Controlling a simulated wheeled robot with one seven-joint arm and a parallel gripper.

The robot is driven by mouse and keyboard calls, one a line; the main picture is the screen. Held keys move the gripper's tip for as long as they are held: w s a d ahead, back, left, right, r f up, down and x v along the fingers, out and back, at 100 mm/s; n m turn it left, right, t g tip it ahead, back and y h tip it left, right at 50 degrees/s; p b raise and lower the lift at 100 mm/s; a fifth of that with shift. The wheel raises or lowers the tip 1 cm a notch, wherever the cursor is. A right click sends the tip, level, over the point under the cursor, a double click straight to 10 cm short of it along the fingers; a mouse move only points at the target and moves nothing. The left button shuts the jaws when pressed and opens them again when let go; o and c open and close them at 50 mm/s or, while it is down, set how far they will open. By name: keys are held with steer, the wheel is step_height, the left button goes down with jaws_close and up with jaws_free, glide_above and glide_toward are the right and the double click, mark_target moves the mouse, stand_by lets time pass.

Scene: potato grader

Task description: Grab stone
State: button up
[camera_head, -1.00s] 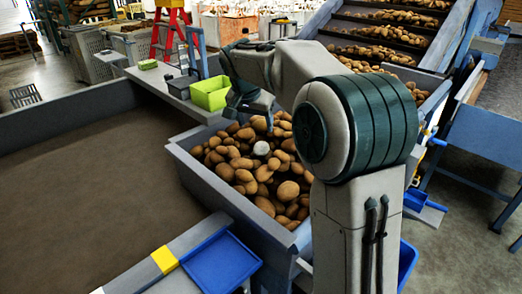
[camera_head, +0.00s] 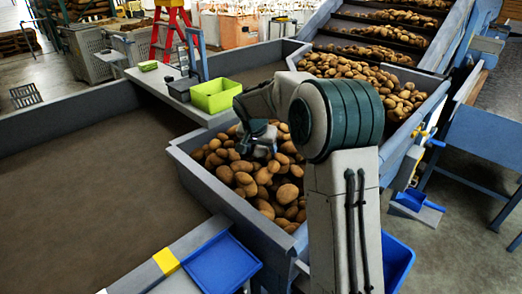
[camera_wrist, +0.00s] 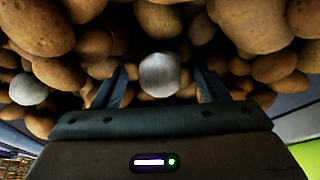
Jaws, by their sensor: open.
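A pale grey, rounded stone (camera_wrist: 160,73) lies among brown potatoes in the wrist view, centred between the two fingers of my gripper (camera_wrist: 160,88). The fingers stand apart on its left and right, with a gap on each side. A second pale grey stone (camera_wrist: 28,89) lies at the left of the wrist view. In the head view my gripper (camera_head: 258,148) is low over the potatoes in the grey bin (camera_head: 185,158), and its fingers largely hide the stone there.
Potatoes (camera_head: 262,182) fill the bin around the gripper. A green box (camera_head: 215,95) stands on the ledge behind the bin. A blue tray (camera_head: 221,263) is at the front. A sloped conveyor (camera_head: 375,50) with potatoes rises at the back right.

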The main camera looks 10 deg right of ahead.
steer(key=c, duration=1.1)
steer(key=shift+c, duration=0.3)
steer(key=shift+r, duration=0.15)
